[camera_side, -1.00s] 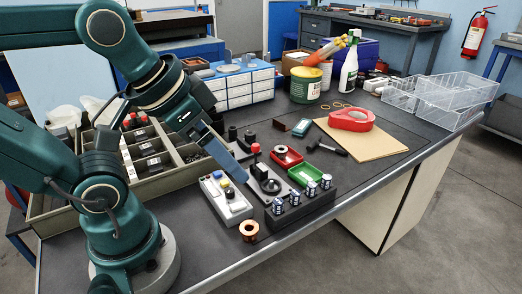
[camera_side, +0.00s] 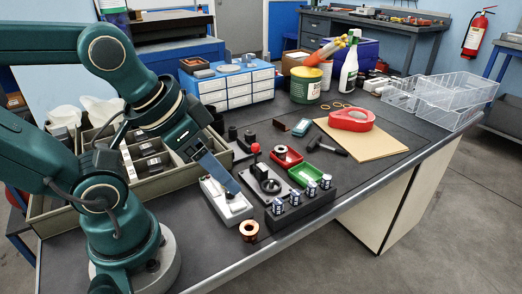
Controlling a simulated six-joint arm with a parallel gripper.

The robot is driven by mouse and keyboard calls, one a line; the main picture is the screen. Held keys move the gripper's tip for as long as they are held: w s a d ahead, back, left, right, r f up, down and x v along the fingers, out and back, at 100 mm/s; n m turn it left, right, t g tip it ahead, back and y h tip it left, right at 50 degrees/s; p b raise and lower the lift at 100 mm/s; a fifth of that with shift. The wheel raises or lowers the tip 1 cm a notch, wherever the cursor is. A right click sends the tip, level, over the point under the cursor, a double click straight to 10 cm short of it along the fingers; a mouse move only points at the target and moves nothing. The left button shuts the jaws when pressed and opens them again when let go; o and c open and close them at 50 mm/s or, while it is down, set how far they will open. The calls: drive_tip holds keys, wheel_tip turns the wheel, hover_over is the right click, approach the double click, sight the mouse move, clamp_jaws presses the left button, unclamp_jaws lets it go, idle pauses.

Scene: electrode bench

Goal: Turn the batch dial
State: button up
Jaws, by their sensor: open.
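A pale control box (camera_side: 227,208) stands on the bench, left of the small black press. A small dark knob (camera_side: 230,196), perhaps the batch dial, shows on its top, just below my fingertips; its markings are too small to read. My gripper (camera_side: 231,187) points down and to the right over the box. It is open, though its fingers overlap from this side and the gap does not show.
Close on the right are the press (camera_side: 266,182) with a red-tipped lever and a black block (camera_side: 300,206) holding several small cells. A copper roll (camera_side: 249,231) lies in front, near the bench edge. A divided bin (camera_side: 62,215) stands behind my arm. Red (camera_side: 287,158) and green trays lie farther right.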

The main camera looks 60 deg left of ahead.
drive_tip(key=n, duration=0.1)
drive_tip(key=n+g, duration=0.5)
drive_tip(key=n, duration=0.6)
hover_over(230, 193)
drive_tip(key=f, duration=0.6)
drive_tip(key=shift+w+a+f, duration=0.2)
drive_tip(key=shift+w+f, duration=0.1)
drive_tip(key=shift+w, duration=0.05)
drive_tip(key=shift+s+a+f+n+g, duration=0.2)
drive_tip(key=shift+f+n+g, duration=0.1)
drive_tip(key=shift+f, duration=2.6)
clamp_jaws()
